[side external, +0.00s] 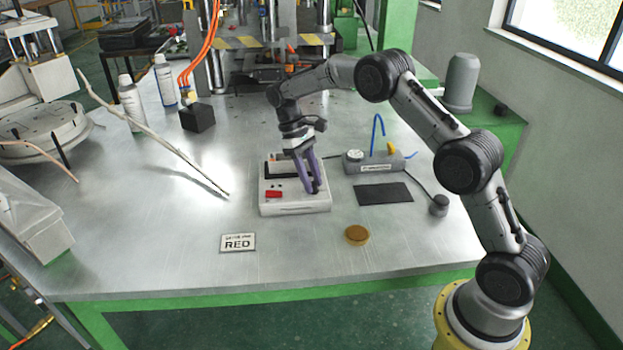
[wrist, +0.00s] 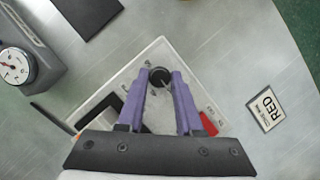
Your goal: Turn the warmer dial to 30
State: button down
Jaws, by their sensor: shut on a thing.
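The warmer (side external: 293,208) is a white box on the metal table, with a dark recess and a red switch (side external: 273,194) on its top. In the wrist view its black round dial (wrist: 159,77) sits between the tips of my gripper's purple fingers, with small markings around it. The number at the dial's pointer is too small to read. My gripper (side external: 313,190) points down over the right part of the warmer and is shut on the dial. In the side view the fingers hide the dial.
A grey unit with a gauge (wrist: 14,67) and a blue tube stands right of the warmer in the side view. A dark mat (side external: 384,194), an amber disc (side external: 357,235) and a "RED" card (side external: 238,243) lie nearby. A long thin rod (side external: 150,132) slants at left.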

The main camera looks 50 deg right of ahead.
dwell(0.4)
jog(key=c, duration=0.6)
grip_release()
jog(key=v, duration=1.2)
